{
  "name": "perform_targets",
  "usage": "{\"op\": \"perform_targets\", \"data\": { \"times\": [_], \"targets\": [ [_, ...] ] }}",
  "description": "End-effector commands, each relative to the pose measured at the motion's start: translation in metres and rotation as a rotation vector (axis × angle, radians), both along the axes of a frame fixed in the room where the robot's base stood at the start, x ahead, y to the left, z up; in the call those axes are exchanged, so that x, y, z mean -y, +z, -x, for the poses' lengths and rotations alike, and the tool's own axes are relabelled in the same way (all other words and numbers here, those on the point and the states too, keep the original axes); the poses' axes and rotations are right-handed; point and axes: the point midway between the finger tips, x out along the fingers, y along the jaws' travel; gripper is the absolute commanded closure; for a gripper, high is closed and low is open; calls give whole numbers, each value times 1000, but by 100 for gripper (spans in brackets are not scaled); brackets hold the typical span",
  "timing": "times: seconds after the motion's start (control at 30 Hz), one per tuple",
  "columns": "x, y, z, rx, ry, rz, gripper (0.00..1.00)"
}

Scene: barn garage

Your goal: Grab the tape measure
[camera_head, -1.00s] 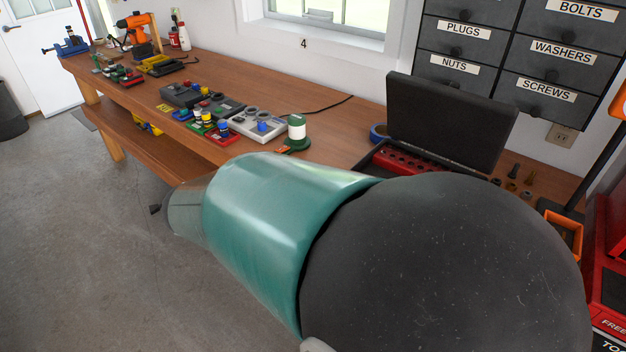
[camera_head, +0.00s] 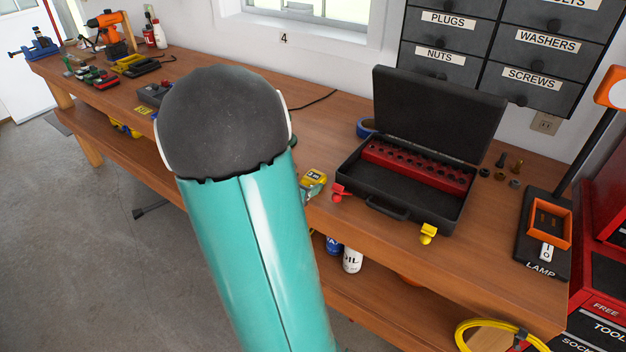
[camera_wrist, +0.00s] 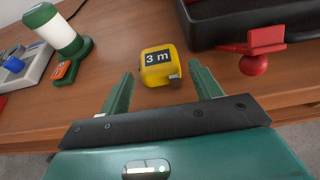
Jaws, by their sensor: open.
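The yellow tape measure (camera_wrist: 159,68), marked "3 m", stands on the wooden workbench in the wrist view. It also shows in the head view (camera_head: 315,178), just right of my arm. My gripper (camera_wrist: 162,84) is open, with its green fingers spread to the left and right. The tape measure is between and slightly beyond the fingertips, with no clear contact.
A red clamp-like item (camera_wrist: 256,52) stands right of the tape measure, by the open black case (camera_head: 400,186). A green and white cylinder (camera_wrist: 57,30) stands to the left. A yellow item (camera_head: 428,233) sits near the front edge. Bare bench (camera_wrist: 110,50) surrounds the tape measure.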

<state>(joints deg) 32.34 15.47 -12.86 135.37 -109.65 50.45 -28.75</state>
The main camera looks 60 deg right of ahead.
Motion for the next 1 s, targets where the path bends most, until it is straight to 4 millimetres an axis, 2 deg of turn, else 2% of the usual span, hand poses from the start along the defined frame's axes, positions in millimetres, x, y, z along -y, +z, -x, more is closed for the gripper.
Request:
{"op": "perform_targets", "data": {
  "times": [0.17, 0.43, 0.7, 0.77, 0.9, 1.0],
  "targets": [
    [13, -6, 1, -1, -2, -1, 36],
    [49, -20, 4, -1, -2, 0, 36],
    [53, -21, 4, 2, -1, 0, 36],
    [53, -21, 4, 2, -1, 0, 44],
    [53, -21, 4, 1, 0, 0, 72],
    [53, -21, 4, 2, -1, 0, 74]
  ]
}}
